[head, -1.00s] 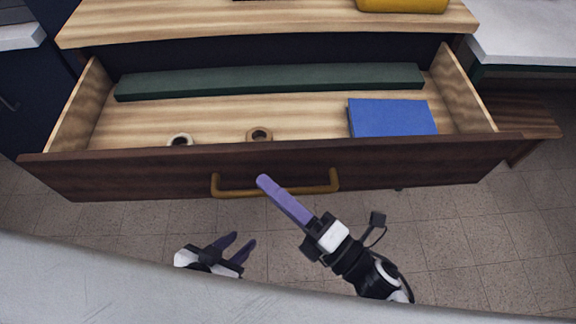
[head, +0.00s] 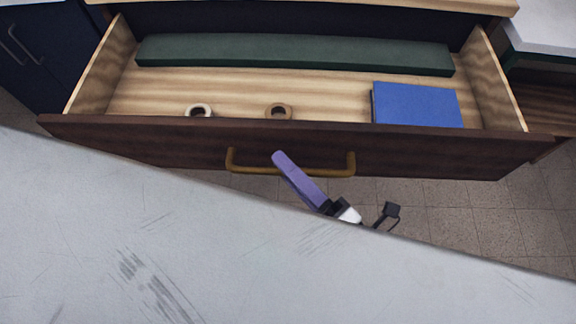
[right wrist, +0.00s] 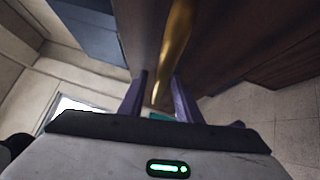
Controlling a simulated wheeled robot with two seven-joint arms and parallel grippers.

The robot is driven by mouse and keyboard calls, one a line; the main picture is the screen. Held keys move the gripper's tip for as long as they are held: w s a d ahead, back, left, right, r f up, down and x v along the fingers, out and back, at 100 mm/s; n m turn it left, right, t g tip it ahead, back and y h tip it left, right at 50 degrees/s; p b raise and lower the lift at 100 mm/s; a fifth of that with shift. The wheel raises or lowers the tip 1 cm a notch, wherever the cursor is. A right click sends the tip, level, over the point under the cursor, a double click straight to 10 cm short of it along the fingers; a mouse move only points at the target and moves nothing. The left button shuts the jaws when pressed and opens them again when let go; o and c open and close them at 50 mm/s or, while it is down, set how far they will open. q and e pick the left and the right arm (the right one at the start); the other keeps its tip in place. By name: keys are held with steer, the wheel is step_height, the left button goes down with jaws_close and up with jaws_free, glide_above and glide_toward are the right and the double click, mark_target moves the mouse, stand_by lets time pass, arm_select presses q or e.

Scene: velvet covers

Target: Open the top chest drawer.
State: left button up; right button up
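The top chest drawer (head: 300,148) stands far out from the chest, its dark wooden front facing me. Its brass bar handle (head: 290,169) is on the front, and it also shows in the right wrist view (right wrist: 175,45). My right gripper (head: 281,158) is at the handle, its purple fingers overlapping the middle of the bar in the head view. In the right wrist view its two fingers (right wrist: 158,92) are apart, with the handle running between them and a gap visible. My left gripper is not in view.
In the drawer lie a long green box (head: 290,52), a blue box (head: 416,104), a pale ring (head: 199,110) and a brown ring (head: 278,110). A dark cabinet (head: 35,50) stands at left and a white counter (head: 550,25) at right. Tiled floor shows at lower right.

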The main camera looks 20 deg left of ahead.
steer(key=v, duration=1)
steer(key=shift+b, duration=0.3)
steer(key=shift+d, duration=0.15)
